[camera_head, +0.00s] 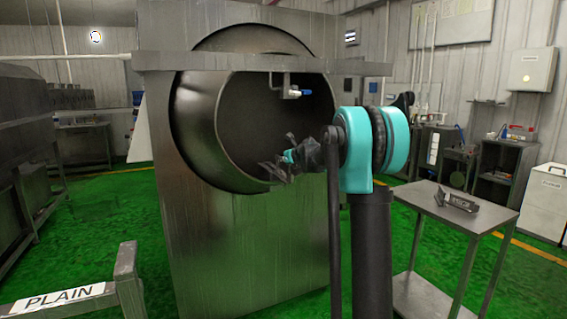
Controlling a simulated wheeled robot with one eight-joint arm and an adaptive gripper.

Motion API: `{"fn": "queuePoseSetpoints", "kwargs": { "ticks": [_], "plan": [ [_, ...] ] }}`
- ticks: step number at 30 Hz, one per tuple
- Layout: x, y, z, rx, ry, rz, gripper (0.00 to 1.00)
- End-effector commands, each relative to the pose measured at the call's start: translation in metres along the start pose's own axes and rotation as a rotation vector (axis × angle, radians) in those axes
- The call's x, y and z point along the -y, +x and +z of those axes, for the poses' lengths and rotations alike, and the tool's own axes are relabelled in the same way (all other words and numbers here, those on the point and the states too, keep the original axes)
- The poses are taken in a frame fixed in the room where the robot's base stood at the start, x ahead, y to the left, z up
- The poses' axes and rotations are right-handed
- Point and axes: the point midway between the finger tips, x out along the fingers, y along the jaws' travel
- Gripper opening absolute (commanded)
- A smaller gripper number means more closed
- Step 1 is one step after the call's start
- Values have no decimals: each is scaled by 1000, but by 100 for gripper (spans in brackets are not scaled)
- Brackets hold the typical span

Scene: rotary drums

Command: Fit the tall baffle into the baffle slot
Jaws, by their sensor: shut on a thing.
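My gripper (289,158) is at the mouth of the large steel drum (201,125), in front of its dark interior at the lower right. It is shut on a small grey metal baffle (272,171), which sits tilted near the drum's lower rim. My gripper and arm partly cover the baffle, so I cannot tell its height or whether it touches the drum. I cannot make out the baffle slot. A second grey metal piece (458,199) with markings lies on the side table (431,207) at the right.
A nozzle bracket (289,93) with a blue tip hangs in the upper drum opening. A steel beam (260,62) crosses above it. A bench labelled PLAIN (62,299) stands at the lower left. Green floor lies clear between the bench and the left machine (25,150).

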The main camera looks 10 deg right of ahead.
Motion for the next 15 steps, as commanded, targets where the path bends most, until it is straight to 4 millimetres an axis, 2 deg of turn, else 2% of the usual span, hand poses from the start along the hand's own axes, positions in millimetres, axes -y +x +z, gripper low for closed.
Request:
{"fn": "queuePoseSetpoints", "kwargs": {
  "ticks": [15],
  "plan": [
    [0, 11, 5, 0, 0, 0, 0]
  ]
}}
